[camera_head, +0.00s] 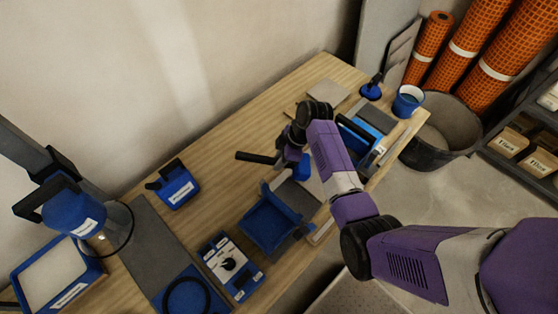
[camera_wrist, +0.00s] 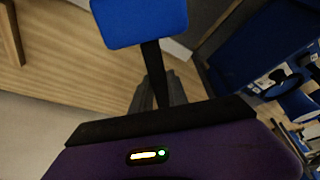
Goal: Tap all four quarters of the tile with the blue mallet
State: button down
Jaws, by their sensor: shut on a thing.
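The blue mallet shows in the wrist view with its blue head (camera_wrist: 140,20) at the top and its black handle (camera_wrist: 152,70) running down to my gripper (camera_wrist: 157,92). My gripper (camera_head: 291,152) is shut on the handle. In the head view the black handle (camera_head: 257,158) sticks out to the left of my gripper, and the blue head (camera_head: 302,168) hangs just to its right, above the worktop. A pale slab, probably the tile (camera_head: 314,185), shows partly beneath; my arm and the mallet hide much of it. I cannot tell whether the head touches it.
The wooden bench (camera_head: 225,130) has clear room on its back left. A blue open tray (camera_head: 268,222) stands close in front of the gripper. A blue toolbox (camera_head: 360,138) and a blue bucket (camera_head: 408,101) are to the right. A white-and-blue box (camera_head: 231,265) lies nearer.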

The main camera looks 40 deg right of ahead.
jog(key=shift+r, duration=0.7)
jog(key=shift+f, duration=0.1)
jog(key=shift+f, duration=0.1)
notch_tip(320, 180, down, 5)
jog(key=b, duration=0.3)
jog(key=shift+b, duration=0.3)
notch_tip(320, 180, up, 5)
jog(key=p, duration=0.4)
